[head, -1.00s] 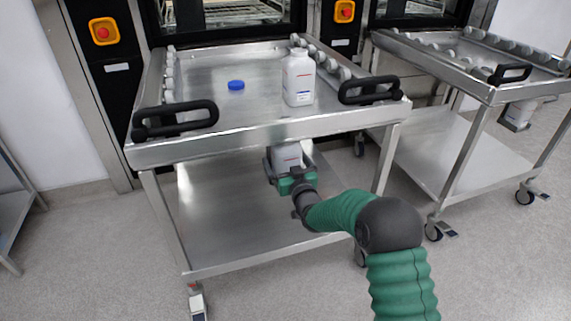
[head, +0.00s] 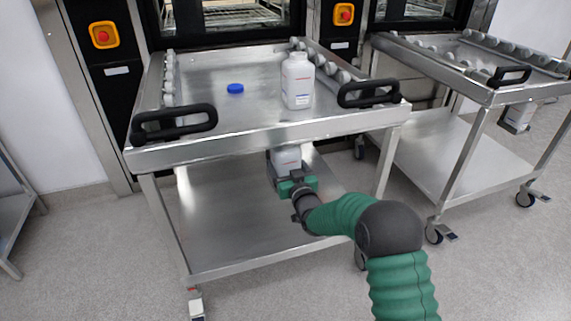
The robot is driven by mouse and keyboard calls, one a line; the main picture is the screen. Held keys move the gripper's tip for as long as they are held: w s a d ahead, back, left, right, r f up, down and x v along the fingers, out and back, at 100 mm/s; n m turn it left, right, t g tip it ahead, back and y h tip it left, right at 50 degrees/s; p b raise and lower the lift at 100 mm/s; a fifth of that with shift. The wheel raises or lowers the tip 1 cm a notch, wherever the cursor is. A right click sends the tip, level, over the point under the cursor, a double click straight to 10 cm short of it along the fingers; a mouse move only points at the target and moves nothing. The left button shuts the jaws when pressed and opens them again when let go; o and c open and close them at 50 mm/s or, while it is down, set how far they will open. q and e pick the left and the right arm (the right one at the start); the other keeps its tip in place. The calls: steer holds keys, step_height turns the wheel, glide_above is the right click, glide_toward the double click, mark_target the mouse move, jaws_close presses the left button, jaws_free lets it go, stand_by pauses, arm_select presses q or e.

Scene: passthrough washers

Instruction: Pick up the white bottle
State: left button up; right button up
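The white bottle (head: 298,85) stands upright on the top tray of the near steel cart, right of centre and close to the front rim. A blue cap (head: 235,88) lies to its left on the tray. My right gripper (head: 290,172) is below the tray's front rim, well under the bottle and apart from it. It is at a white box-like part (head: 286,158) under the rim; I cannot tell if it touches that part. The fingers are small and dark, so their opening is unclear. My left gripper is not in view.
The near cart's rim (head: 225,150) carries two black handles (head: 174,123) (head: 370,92). Its lower shelf (head: 230,235) is empty. A second cart (head: 480,72) stands close on the right. Oven fronts stand behind. The tray is mostly bare around the bottle and cap.

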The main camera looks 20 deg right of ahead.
steer(key=shift+r, duration=0.2)
steer(key=shift+r+p, duration=0.7)
steer(key=shift+p, duration=0.1)
steer(key=shift+s+r+p, duration=0.1)
steer(key=shift+s+p, duration=0.15)
steer(key=shift+p, duration=0.05)
steer(key=s+p, duration=0.6)
steer(key=s, duration=1.1)
steer(key=shift+s+d+f+p, duration=0.2)
steer(key=shift+s+d+p, duration=0.1)
steer(key=shift+p, duration=0.1)
